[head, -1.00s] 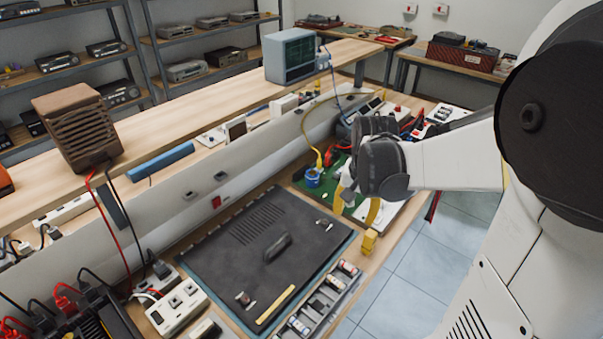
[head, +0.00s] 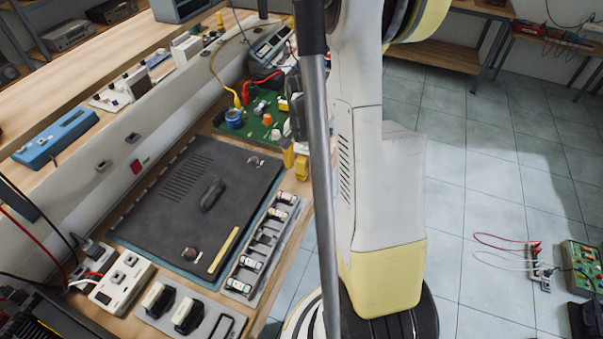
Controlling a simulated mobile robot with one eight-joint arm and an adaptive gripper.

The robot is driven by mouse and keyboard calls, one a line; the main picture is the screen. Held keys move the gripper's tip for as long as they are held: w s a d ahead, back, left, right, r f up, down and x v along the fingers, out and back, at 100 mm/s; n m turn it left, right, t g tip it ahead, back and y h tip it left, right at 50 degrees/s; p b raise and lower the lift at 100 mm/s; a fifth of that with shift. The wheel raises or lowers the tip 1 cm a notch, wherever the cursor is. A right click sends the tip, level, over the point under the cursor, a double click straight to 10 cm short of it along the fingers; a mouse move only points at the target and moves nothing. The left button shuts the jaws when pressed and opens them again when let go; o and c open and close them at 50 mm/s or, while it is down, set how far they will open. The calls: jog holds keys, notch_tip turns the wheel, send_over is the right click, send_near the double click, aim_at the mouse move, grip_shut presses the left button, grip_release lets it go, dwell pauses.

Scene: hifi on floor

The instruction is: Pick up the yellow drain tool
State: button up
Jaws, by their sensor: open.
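A thin, straight yellow stick (head: 224,250), which looks like the yellow drain tool, lies flat on the front part of the dark equipment panel (head: 150,232), near its right edge. My gripper (head: 289,157) is open and shows only in part beside my grey pole and white arm, with a yellow fingertip visible. It is at the far right corner of the panel, beyond the stick and apart from it. The rest of the gripper is hidden.
A grey tray (head: 243,272) with small bottles lies right of the stick. White sockets (head: 120,282) stand at front left. A green board (head: 262,128) with parts lies behind the panel. A small yellow block (head: 301,170) sits near the bench edge. Tiled floor is at right.

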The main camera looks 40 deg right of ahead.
aim_at(302, 174)
notch_tip(302, 174, down, 4)
jog(key=shift+w+r+b, duration=0.1)
jog(key=shift+r+b, duration=0.05)
jog(key=shift+b, duration=0.5)
jog(key=shift+a+r, duration=0.1)
grip_shut()
jog(key=shift+r, duration=0.1)
